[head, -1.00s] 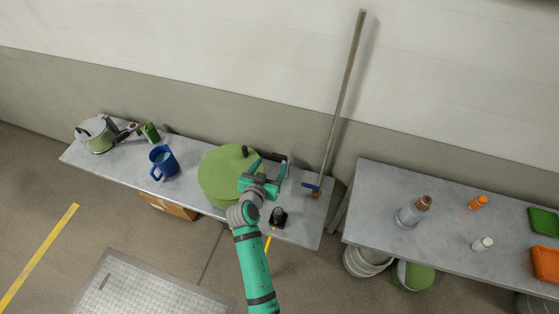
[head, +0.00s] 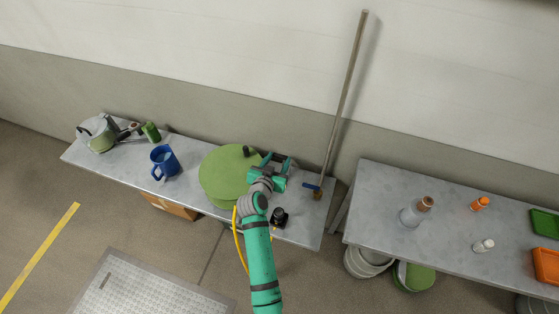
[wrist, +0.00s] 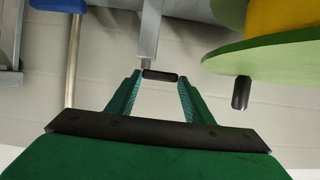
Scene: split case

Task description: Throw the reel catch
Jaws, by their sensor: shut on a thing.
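The reel (head: 222,175) is a large green disc at the right part of the left bench, with a black crank knob (head: 246,151). In the wrist view its green rim (wrist: 270,52), yellow winding (wrist: 283,14) and dark knob (wrist: 241,93) are at upper right. The catch shows in the wrist view as a grey bar ending in a black grip (wrist: 161,76). My gripper (head: 278,160) is beside the reel's right edge. In the wrist view my gripper (wrist: 160,78) has its fingertips on both ends of the black grip, shut on it.
A broom with a blue-collared end (head: 312,187) leans on the wall just right of my gripper. A black item (head: 279,217) stands at the bench's front edge. Bottles and bins occupy the right bench (head: 375,219).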

